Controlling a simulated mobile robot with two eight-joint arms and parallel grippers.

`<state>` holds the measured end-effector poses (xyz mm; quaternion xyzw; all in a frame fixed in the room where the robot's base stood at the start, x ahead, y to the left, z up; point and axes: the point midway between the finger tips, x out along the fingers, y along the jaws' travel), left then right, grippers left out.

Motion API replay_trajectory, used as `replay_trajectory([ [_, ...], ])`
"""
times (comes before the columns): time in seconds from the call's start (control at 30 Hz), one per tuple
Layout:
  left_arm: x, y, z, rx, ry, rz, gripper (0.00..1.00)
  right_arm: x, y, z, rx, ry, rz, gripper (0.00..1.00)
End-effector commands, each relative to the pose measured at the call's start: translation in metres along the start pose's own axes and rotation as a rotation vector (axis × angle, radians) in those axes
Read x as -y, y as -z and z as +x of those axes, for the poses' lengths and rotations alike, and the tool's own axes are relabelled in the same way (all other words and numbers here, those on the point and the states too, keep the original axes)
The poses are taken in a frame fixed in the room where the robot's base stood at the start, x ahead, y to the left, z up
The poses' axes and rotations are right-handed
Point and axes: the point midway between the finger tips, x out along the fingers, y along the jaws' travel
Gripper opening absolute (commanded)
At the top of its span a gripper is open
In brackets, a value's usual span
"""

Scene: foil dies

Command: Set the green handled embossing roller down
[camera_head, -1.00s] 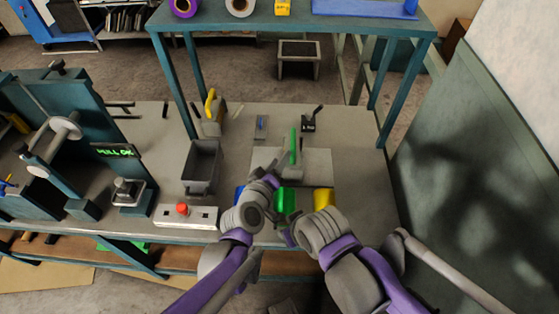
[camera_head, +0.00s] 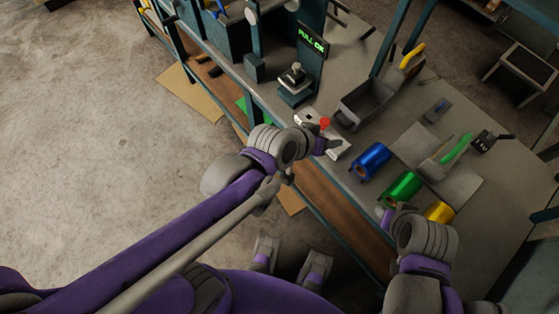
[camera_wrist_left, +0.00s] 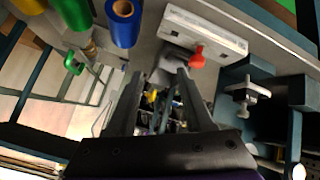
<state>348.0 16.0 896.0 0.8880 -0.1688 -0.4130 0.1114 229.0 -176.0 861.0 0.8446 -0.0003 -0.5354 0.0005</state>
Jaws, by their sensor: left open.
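The green handled embossing roller (camera_head: 457,148) rests on the pale grey plate (camera_head: 468,187) on the bench, its green handle uppermost. A green handle that looks like the roller's also shows in the left wrist view (camera_wrist_left: 74,63).
Blue (camera_head: 370,160), green (camera_head: 403,187) and yellow (camera_head: 439,212) foil rolls line the bench front. The white box has a red button (camera_head: 325,122) near my left gripper. A grey bin (camera_head: 369,104) stands behind it.

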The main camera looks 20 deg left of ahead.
Motion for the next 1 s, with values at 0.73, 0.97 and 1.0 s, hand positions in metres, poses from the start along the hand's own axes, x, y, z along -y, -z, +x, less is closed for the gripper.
replay_trajectory([
  [0.73, 0.135, -0.105, -0.112, 0.257, 0.409, 0.007, 0.52, 0.0, 0.0, -0.001, 0.0, 0.0, 0.0, 0.4],
  [0.97, 0.124, -0.076, -0.133, 0.242, 0.408, 0.01, 0.52, 0.0, 0.023, -0.031, -0.015, 0.0, 0.0, 0.4],
  [1.0, 0.121, -0.067, -0.139, 0.237, 0.408, 0.011, 0.52, 0.0, 0.029, -0.04, -0.02, 0.0, 0.0, 0.4],
])
